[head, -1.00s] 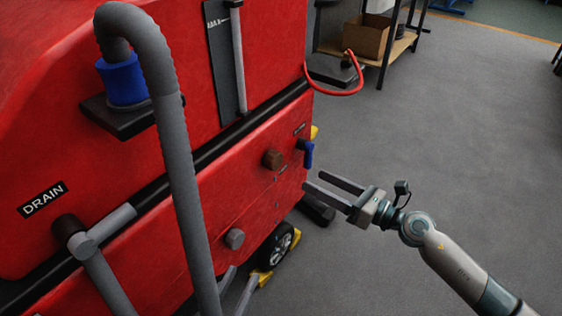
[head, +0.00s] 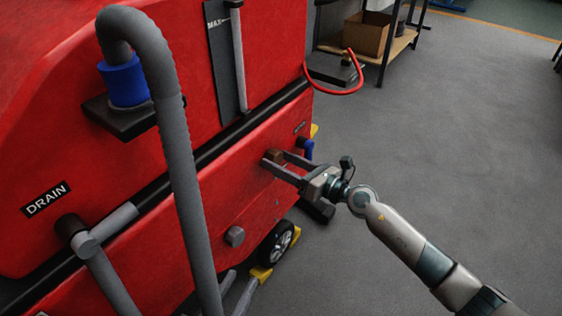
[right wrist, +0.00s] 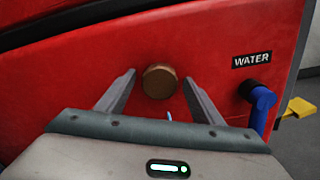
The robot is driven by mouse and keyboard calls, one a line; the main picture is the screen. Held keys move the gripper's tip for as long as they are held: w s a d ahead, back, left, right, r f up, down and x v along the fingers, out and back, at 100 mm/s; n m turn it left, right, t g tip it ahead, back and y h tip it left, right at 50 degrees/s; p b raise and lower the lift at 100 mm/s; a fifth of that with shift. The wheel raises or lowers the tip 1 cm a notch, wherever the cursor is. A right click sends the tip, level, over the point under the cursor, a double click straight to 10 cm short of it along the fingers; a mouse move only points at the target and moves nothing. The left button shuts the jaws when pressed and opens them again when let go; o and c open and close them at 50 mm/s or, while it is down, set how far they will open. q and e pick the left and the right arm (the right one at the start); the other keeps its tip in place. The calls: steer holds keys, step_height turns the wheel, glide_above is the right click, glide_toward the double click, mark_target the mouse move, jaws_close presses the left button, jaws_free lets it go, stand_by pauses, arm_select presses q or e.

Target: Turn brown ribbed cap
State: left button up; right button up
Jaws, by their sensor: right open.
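The brown ribbed cap (head: 276,153) sits on the red tank's lower side panel, partly hidden by my gripper in the head view. It shows whole in the right wrist view (right wrist: 160,81), as a round brown face. My right gripper (head: 275,159) is open, with its fingertips at the cap. In the right wrist view, one finger (right wrist: 158,78) is on each side of the cap, with a visible gap on both sides. I cannot tell how deep the fingers reach around it. My left gripper is not in view.
A blue-handled valve (right wrist: 262,104) is close to the right of the cap, under a WATER label (right wrist: 252,60). A grey knob (head: 235,237) sits lower on the panel. A thick grey hose (head: 180,170) hangs at left. Open floor (head: 440,150) lies to the right.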

steer(key=c, duration=1)
steer(key=shift+c, duration=0.2)
steer(key=shift+r+m+p, duration=0.1)
steer(key=shift+m+p, duration=0.3)
steer(key=shift+p, duration=0.05)
steer(key=m+p, duration=0.3)
steer(key=shift+m, duration=0.3)
steer(key=m+p, duration=0.4)
steer(key=shift+d+m, duration=0.1)
steer(key=shift+m, duration=0.3)
arm_select(q)
steer(key=s+a+f+g+y+p, duration=0.1)
steer(key=s+a+f+g+y, duration=0.4)
steer(key=s+a+f+g, duration=0.5)
steer(key=shift+s+a+f+n+g+p, duration=0.3)
steer(key=shift+a+f+g, duration=0.3)
steer(key=shift+a+g, duration=0.2)
arm_select(e)
steer(key=shift+m, duration=1)
